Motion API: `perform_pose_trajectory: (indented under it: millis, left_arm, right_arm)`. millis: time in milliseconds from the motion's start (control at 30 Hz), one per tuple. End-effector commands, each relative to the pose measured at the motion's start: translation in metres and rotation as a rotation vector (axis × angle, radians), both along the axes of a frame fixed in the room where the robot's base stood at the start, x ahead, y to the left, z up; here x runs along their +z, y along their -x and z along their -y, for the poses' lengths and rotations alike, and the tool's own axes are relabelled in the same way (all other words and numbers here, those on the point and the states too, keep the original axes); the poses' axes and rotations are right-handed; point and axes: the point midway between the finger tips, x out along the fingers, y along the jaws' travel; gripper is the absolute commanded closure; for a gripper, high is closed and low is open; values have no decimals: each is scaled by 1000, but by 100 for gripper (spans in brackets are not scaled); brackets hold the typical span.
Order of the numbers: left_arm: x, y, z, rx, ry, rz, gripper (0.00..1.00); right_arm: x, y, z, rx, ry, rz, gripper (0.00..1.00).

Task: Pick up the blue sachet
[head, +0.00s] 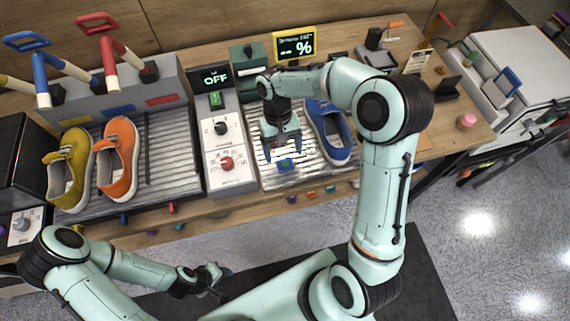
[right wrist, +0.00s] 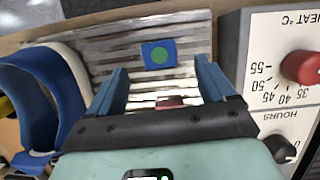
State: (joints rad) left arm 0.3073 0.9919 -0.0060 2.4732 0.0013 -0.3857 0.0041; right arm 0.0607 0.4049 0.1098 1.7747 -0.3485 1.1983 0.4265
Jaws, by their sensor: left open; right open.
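The blue sachet (head: 286,166) lies on the ribbed metal tray (head: 290,183) near its front edge. In the right wrist view, the sachet (right wrist: 147,55) is a small blue square with a green disc. My right gripper (head: 283,154) is open above the tray, pointing down. In the right wrist view, the sachet lies between and beyond the fingertips (right wrist: 160,70), apart from both fingers. My left gripper (head: 218,283) is low in front of the table, far from the sachet, and holds nothing that I can see.
A blue sneaker (head: 327,130) stands right of my right gripper. A white control panel (head: 226,160) with knobs is on its left. Yellow (head: 68,168) and orange (head: 117,160) sneakers stand on the left tray. In the wrist view, a small red item (right wrist: 170,102) shows between the fingers.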

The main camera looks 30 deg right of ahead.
Motion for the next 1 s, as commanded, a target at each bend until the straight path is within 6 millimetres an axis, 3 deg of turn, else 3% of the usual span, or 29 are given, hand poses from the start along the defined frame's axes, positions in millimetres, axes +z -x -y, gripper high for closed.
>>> perform_pose_trajectory:
  millis: [233,533,567,733,1000]
  left_arm:
    - [-2,2,0,0,0,-2,57]
    - [-3,2,0,0,0,-2,57]
    - [-3,2,0,0,0,-2,57]
    - [-3,2,0,0,0,-2,57]
    - [-3,2,0,0,0,-2,57]
  right_arm:
    - [-35,14,-2,0,0,-4,17]
    - [-41,15,-3,0,-1,-1,17]
    - [-41,15,-3,0,-1,-1,20]
    - [-41,15,-3,0,-1,-1,76]
    - [-41,15,-3,0,0,-1,77]
